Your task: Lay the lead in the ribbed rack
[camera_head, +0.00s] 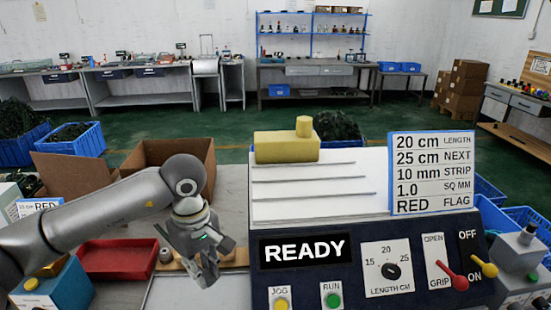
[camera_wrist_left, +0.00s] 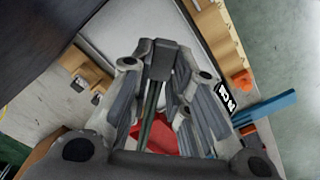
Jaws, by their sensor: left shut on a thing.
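My left gripper (camera_head: 207,272) hangs tilted, fingers down, between the red tray and the machine. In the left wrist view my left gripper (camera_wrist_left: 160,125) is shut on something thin. A narrow dark strip shows between its fingers; I take it as the lead, but its ends are hidden by the fingers. A wooden strip (camera_head: 172,266) lies behind the gripper in the head view, partly covered by it; I cannot make out ribs there. In the left wrist view, wooden pieces (camera_wrist_left: 86,70) with small metal parts stand beside a pale surface. My right gripper is not in view.
The machine (camera_head: 360,250) with its READY display stands close on the right, a yellow block (camera_head: 287,147) on top. A red tray (camera_head: 117,259) and an open cardboard box (camera_head: 140,152) lie left of and behind the gripper. Pale bench (camera_head: 228,293) is clear in front.

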